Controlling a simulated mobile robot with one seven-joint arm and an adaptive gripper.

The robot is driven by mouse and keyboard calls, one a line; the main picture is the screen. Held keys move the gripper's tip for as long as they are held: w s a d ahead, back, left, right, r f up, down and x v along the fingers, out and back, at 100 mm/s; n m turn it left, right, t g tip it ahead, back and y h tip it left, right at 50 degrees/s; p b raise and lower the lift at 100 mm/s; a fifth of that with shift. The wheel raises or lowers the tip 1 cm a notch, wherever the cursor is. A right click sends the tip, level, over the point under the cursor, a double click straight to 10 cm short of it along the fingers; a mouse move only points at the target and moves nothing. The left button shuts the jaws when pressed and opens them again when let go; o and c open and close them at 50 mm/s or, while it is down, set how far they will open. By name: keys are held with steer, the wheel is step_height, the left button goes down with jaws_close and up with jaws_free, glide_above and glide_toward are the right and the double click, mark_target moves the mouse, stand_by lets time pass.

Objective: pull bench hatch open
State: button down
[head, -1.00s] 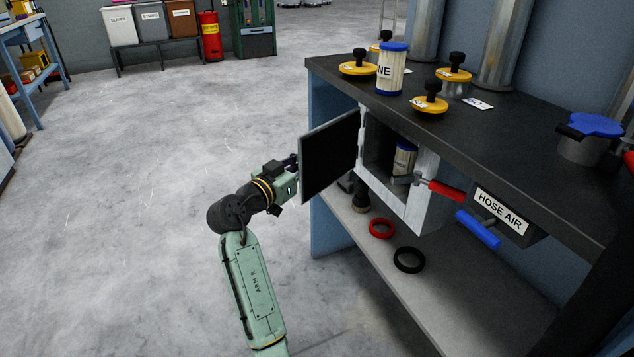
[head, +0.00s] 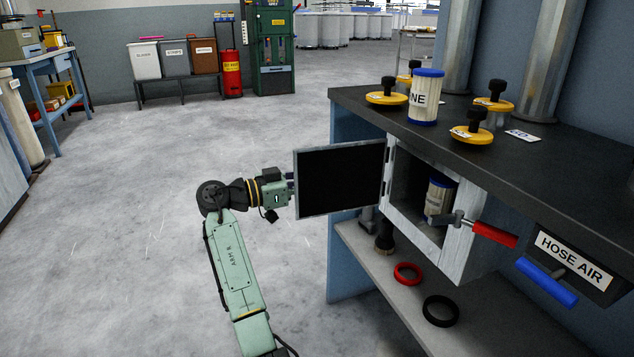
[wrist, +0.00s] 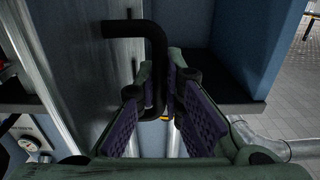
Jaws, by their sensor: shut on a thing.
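The bench hatch (head: 340,182) is a flat door with a dark inner face and a pale rim. It stands swung wide open to the left of the pale box under the bench top, hinged at the box's left edge. My gripper (head: 289,187) is at the door's far left edge, its fingertips partly hidden behind the panel. In the wrist view my gripper (wrist: 157,98) is shut on the bent black handle (wrist: 150,32), beside the grey hatch face (wrist: 80,50).
The open box (head: 462,255) holds a blue-topped canister (head: 440,197); a red-handled clamp (head: 495,234) sits at its front. A red ring (head: 407,265) and a black ring (head: 440,324) lie on the lower shelf. The floor left of the bench is clear.

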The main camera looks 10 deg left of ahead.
steer(key=shift+w, duration=0.2)
steer(key=c, duration=2)
jaws_free()
steer(key=shift+f, duration=0.1)
steer(key=shift+o, duration=0.2)
steer(key=shift+s, duration=0.1)
steer(key=v, duration=1.2)
steer(key=shift+d, duration=0.1)
